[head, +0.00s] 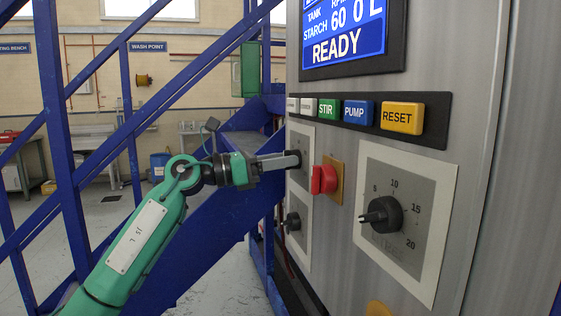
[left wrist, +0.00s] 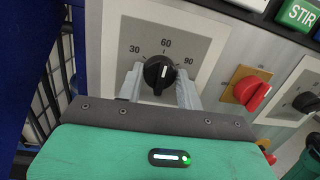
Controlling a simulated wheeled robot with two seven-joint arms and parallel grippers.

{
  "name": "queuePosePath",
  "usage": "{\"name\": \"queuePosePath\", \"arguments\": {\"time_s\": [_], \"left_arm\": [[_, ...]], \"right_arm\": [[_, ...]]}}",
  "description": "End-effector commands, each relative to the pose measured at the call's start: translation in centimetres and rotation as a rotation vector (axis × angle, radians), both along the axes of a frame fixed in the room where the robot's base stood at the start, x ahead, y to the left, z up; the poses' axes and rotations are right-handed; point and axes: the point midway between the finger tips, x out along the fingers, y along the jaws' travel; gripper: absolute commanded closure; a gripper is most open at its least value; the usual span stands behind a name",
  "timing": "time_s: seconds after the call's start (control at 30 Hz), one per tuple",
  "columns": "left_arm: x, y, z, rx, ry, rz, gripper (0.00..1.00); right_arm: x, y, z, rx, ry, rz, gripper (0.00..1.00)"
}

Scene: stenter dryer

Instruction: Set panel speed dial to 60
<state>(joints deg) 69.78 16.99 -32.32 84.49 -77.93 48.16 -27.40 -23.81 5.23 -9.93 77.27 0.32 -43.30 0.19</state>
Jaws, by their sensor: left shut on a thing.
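The speed dial is a round black knob (left wrist: 158,73) with a white pointer line, on a grey plate (left wrist: 196,28) marked 30, 60 and 90. In the left wrist view its pointer line points up, at or very near 60. My left gripper (head: 293,159) reaches in from the left at the panel. Its two fingers (left wrist: 160,88) are shut on the knob, one on each side. In the head view the gripper hides the knob. My right gripper is not in view.
A red switch (head: 324,179) on a yellow plate sits just right of the dial. A second black dial (head: 382,214), marked 5 to 20, is farther right. Another black knob (head: 292,222) is below the gripper. Buttons including STIR, PUMP and RESET (head: 402,117) run above. Blue stair rails (head: 60,130) stand at left.

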Motion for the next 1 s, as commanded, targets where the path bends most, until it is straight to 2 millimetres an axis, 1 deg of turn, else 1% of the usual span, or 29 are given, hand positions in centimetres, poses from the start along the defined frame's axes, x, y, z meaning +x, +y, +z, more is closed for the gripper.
{"name": "queuePosePath", "arguments": {"time_s": [0.07, 0.1, 0.17, 0.2, 0.47, 0.57, 0.6, 0.67, 0.7, 0.8, 1.0], "left_arm": [[0.0, -0.1, -0.4, 0.006, 0.004, -0.003, 0.86], [0.0, -0.1, -0.4, 0.005, 0.004, -0.003, 0.56], [0.0, -0.1, -0.3, 0.005, 0.004, -0.003, 0.44], [0.0, -0.1, -0.3, 0.004, 0.003, -0.003, 0.42], [0.0, 0.0, -0.1, 0.002, 0.001, 0.000, 0.42], [-0.1, 0.7, -0.3, 0.002, 0.002, 0.001, 0.42], [-0.2, 1.1, -0.4, 0.002, 0.002, 0.002, 0.42], [-0.4, 2.0, -0.5, 0.003, 0.001, 0.002, 0.42], [-0.7, 2.8, -0.6, 0.003, 0.001, 0.002, 0.42], [-1.2, 5.1, -0.9, 0.002, 0.001, 0.004, 0.42], [-2.4, 9.4, -1.4, 0.003, 0.002, 0.002, 0.42]], "right_arm": [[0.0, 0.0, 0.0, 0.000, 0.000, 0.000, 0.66], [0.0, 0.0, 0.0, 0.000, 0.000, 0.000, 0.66], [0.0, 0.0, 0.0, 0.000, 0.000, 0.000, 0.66], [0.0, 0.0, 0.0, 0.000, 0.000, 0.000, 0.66], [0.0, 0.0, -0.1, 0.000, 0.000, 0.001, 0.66], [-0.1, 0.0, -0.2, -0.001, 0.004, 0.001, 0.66], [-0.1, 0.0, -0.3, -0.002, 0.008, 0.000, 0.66], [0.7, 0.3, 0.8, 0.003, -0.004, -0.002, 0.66], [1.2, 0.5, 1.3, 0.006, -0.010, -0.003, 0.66], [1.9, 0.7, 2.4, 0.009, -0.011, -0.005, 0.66], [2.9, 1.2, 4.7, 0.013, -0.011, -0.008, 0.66]]}}
